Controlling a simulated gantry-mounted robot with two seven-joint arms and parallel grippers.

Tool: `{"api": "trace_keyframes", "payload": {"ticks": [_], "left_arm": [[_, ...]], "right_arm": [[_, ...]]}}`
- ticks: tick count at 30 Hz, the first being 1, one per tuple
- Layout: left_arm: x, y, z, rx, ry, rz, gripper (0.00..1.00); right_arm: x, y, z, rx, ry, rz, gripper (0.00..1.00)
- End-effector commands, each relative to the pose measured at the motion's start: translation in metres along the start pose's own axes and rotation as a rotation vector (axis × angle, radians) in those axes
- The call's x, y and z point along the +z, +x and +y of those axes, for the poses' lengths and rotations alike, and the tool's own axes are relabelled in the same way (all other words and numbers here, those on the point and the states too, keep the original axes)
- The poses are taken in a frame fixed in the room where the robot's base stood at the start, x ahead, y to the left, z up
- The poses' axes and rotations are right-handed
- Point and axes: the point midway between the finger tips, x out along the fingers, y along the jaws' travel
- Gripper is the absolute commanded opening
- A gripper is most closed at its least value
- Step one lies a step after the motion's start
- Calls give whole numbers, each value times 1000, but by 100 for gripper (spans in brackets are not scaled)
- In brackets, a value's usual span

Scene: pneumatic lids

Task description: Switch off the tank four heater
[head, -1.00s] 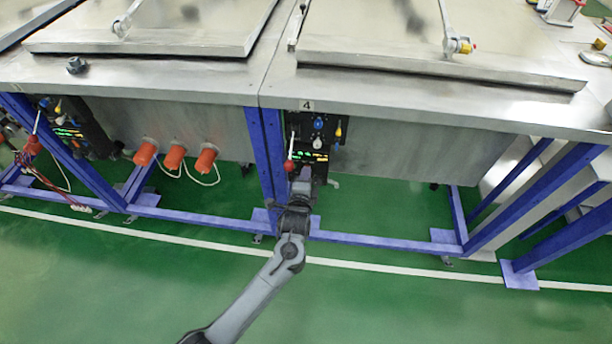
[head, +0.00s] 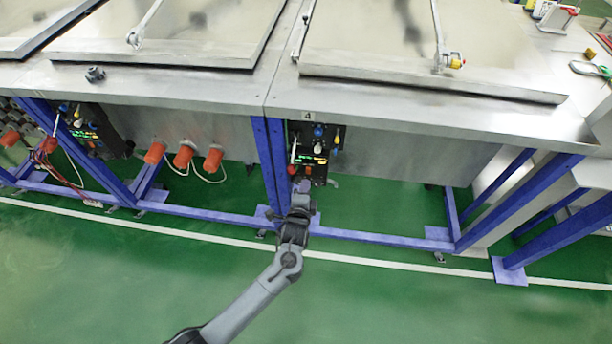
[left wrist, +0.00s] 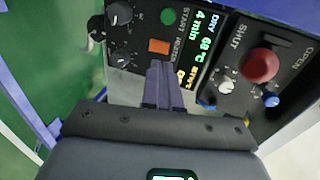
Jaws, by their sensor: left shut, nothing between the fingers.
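The tank four control panel (head: 312,152) hangs under the table edge, below a plate marked 4 (head: 308,116). In the left wrist view, an orange square heater switch (left wrist: 158,46) sits beside the HEATER lettering, near a round green START button (left wrist: 167,17). A display (left wrist: 203,44) reads DRY, 68 °C, 4 min. My left gripper (left wrist: 160,66) is shut and empty, its fingertips just below the orange switch in the picture. I cannot tell whether they touch it. In the head view this gripper (head: 301,187) is at the panel's lower part. My right gripper is not in view.
A red-knobbed lever (left wrist: 259,66) marked SHUT and OPEN is right of the display, with small white and blue knobs nearby. Black dials (left wrist: 120,14) are left of the switch. Green floor in front is clear.

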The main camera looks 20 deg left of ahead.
Motion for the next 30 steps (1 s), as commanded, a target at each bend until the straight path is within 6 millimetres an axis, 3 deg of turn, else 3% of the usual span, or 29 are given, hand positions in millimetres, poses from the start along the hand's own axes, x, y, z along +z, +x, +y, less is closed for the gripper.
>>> {"api": "trace_keyframes", "payload": {"ticks": [1,6,12,18,30], "left_arm": [[0,-14,-6,2,-1,2,0],[0,-46,-11,2,0,2,0],[0,-73,-14,1,0,1,0],[0,-85,-16,1,0,1,0],[0,-86,-16,0,0,1,0]], "right_arm": [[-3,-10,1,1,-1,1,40],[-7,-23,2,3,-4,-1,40],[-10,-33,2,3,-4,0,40],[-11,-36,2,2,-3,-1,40],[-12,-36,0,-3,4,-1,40]]}}
